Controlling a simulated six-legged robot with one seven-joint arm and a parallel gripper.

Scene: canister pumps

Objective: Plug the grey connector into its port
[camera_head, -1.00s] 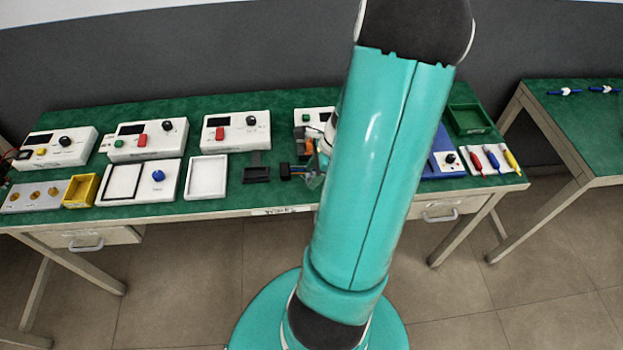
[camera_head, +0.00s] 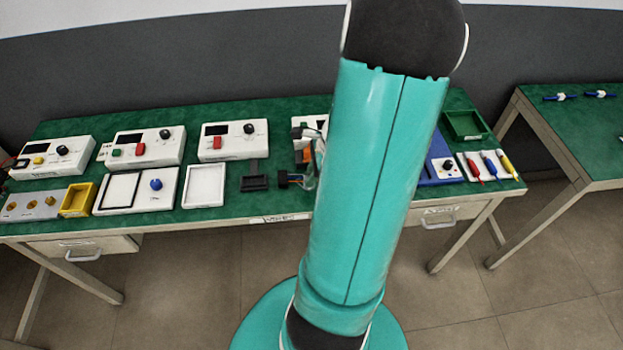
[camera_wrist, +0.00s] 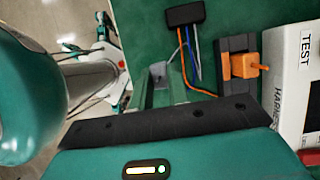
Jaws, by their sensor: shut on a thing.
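The grey connector (camera_wrist: 158,70) shows in the wrist view between the green fingers of my gripper (camera_wrist: 162,90), which is shut on it. Orange, blue and grey wires run from a black block (camera_wrist: 185,16) toward the gripper; where each wire ends is partly hidden. To the right is a dark socket block (camera_wrist: 238,62) with an orange connector (camera_wrist: 244,67) in it. My gripper is apart from this block. I cannot make out which opening is the grey connector's port. In the head view my arm hides most of the gripper; the black block (camera_head: 283,179) shows beside it.
A white box (camera_wrist: 300,85) marked TEST and HARNESS stands right of the socket block. In the head view, white instrument boxes (camera_head: 233,141), a white tray (camera_head: 204,187) and a dark holder (camera_head: 254,182) stand to the left. A blue panel (camera_head: 438,160) is right of my arm.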

